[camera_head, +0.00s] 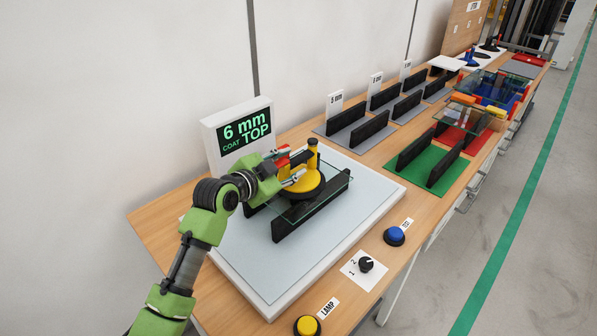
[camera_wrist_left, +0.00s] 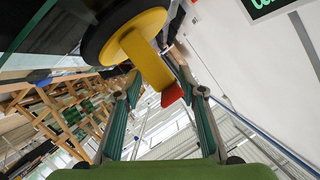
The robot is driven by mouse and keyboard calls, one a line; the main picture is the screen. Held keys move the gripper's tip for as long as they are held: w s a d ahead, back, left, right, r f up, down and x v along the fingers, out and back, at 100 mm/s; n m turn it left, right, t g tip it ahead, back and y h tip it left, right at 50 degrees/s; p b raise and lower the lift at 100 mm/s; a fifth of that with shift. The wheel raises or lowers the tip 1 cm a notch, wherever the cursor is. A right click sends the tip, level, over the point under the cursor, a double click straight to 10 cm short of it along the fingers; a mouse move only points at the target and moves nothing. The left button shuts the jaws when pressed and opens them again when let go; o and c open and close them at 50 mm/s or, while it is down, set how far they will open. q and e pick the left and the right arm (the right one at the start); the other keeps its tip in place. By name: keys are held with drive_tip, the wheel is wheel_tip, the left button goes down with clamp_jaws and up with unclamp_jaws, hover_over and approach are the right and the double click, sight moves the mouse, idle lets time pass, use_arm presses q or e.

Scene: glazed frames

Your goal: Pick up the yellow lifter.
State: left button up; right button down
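The yellow lifter (camera_head: 297,184) has a round yellow body with a black rim, an upright post with a dark top and a red-tipped lever. It sits on a glass pane (camera_head: 332,187) held up by black rails on the pale board. In the left wrist view the lifter (camera_wrist_left: 142,48) fills the upper middle, its red tip hanging toward the fingers. My left gripper (camera_head: 291,169) is at the lifter's left side. In the wrist view its fingers (camera_wrist_left: 160,82) stand apart, with the lever between or just beyond their tips; contact is unclear. My right gripper is out of view.
A "6 mm COAT TOP" display (camera_head: 240,131) stands close behind my left arm. A blue button (camera_head: 394,236), a black dial (camera_head: 365,264) and a yellow lamp button (camera_head: 307,326) line the front edge. Black racks on grey and green mats (camera_head: 437,171) stand farther right.

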sight(298, 160)
use_arm(q)
drive_tip(key=shift+p+x, duration=0.35)
drive_tip(key=shift+x, duration=1.8)
